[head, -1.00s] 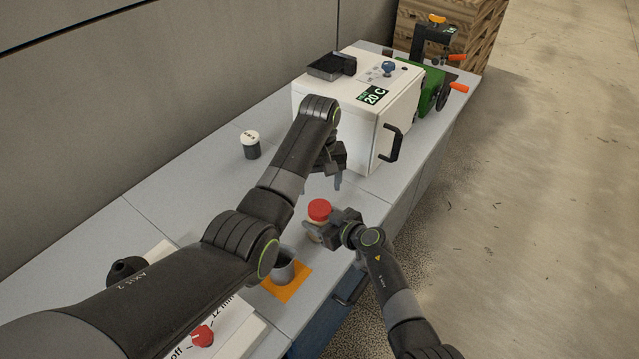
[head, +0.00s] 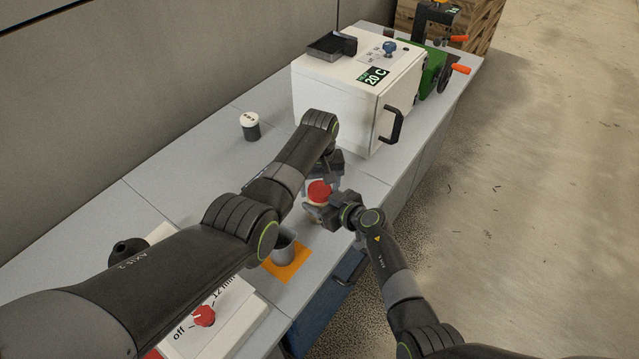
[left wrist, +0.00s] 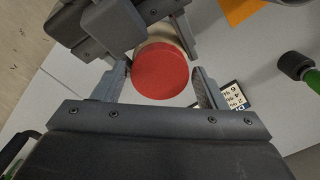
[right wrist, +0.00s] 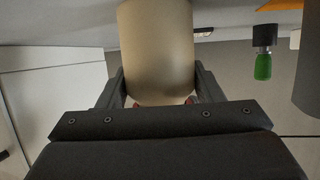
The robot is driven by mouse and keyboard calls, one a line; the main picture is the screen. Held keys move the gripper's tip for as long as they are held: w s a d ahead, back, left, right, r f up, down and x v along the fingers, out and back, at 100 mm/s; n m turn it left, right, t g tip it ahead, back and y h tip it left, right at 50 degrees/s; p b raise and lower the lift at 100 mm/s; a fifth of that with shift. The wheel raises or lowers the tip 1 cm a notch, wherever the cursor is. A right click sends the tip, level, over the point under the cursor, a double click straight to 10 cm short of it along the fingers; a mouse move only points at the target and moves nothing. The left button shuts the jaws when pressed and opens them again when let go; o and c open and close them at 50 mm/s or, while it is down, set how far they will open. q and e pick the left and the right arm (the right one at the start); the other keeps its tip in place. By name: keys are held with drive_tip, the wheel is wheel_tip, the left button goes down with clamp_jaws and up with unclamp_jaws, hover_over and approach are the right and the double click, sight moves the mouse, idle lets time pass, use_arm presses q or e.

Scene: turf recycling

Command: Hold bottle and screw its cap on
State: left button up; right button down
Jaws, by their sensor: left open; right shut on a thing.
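The bottle (right wrist: 157,48) is a beige cylinder standing upright in the right wrist view. My right gripper (head: 333,212) is shut around its body. The red cap (head: 319,191) sits at the top of the bottle; it also shows as a red disc in the left wrist view (left wrist: 160,71). Whether its thread is engaged cannot be seen. My left gripper (left wrist: 162,86) is open, with a finger on each side of the cap and visible gaps between. In the head view my left gripper (head: 325,179) is just above and behind the cap, partly hidden by its own wrist.
A grey cup (head: 284,246) stands on an orange pad (head: 289,264) close by. A white box marked 20 C (head: 345,97) stands behind. A red-knobbed panel (head: 205,316) is in front.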

use_arm(q)
drive_tip(key=c, duration=0.9)
drive_tip(key=o, duration=1.2)
wheel_tip(320, 180, up, 12)
drive_tip(key=shift+r, duration=0.1)
use_arm(e)
drive_tip(key=shift+c, duration=1.5)
unclamp_jaws()
